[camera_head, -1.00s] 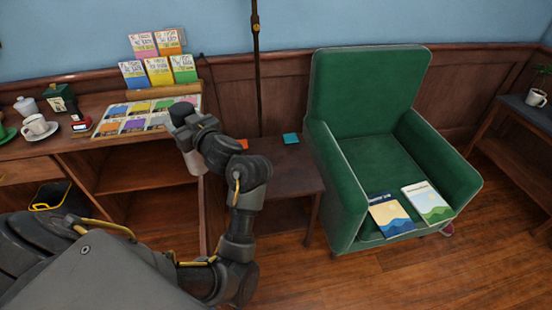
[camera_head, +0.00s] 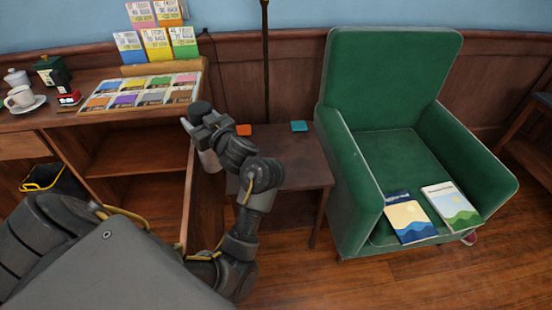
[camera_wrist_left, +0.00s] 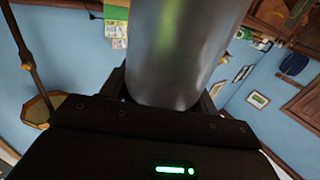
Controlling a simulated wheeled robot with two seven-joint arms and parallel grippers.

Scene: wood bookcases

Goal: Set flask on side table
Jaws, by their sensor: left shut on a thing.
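The flask is a grey metallic cylinder (camera_wrist_left: 180,55) that fills the upper middle of the left wrist view. In the head view its pale lower body (camera_head: 209,161) shows below my left gripper (camera_head: 196,133), with a dark top above. My left gripper is shut around it and holds it roughly upright. The side table (camera_head: 301,163) is a low dark wood table between the shelf unit and the green armchair. My right gripper is not in view.
The green armchair (camera_head: 385,130) holds two books. The wood shelf unit (camera_head: 140,160) stands left. The table's front right is clear.

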